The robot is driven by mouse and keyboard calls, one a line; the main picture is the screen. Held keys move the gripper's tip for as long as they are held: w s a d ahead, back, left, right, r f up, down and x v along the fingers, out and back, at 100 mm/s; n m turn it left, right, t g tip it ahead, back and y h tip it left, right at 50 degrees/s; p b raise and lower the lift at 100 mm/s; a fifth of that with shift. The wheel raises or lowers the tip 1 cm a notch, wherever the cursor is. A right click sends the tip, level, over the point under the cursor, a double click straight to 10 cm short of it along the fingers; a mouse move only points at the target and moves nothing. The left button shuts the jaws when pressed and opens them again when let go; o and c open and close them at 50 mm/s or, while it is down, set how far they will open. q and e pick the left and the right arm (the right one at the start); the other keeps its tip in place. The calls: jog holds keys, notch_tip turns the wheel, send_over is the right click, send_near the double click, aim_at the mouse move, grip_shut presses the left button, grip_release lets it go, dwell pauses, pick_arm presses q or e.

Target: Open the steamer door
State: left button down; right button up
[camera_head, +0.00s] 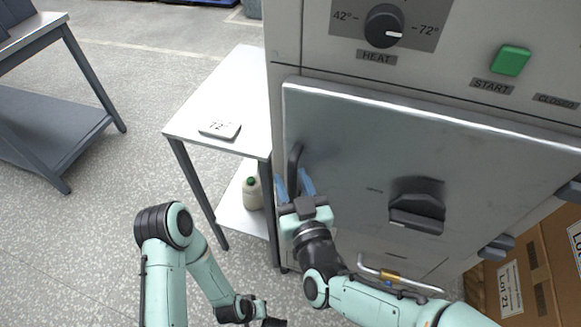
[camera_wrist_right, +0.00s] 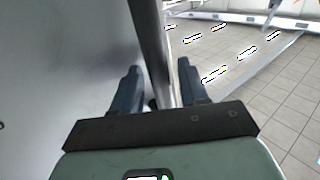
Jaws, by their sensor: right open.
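The steamer door (camera_head: 350,125) is a broad grey metal panel on the front of the steamer, and it looks shut. A dark upright bar handle (camera_head: 295,158) sits near its left edge. My right gripper (camera_head: 292,177) is at the handle's lower part, its blue fingers open. In the right wrist view the handle (camera_wrist_right: 149,35) runs between the two spread fingers (camera_wrist_right: 158,72), with a gap visible on the right side. My left gripper (camera_head: 272,321) is low at the bottom edge, away from the door, and its fingers are too unclear to read.
Above the door are a heat dial (camera_head: 384,26) and a green start button (camera_head: 511,60). A white side table (camera_head: 225,95) with a "72°" card (camera_head: 220,130) and a bottle (camera_head: 252,193) below stands left of the steamer. Cardboard boxes (camera_head: 535,270) are lower right.

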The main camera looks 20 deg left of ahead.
jog(key=shift+w, duration=0.15)
grip_shut()
jog(key=shift+a, duration=0.1)
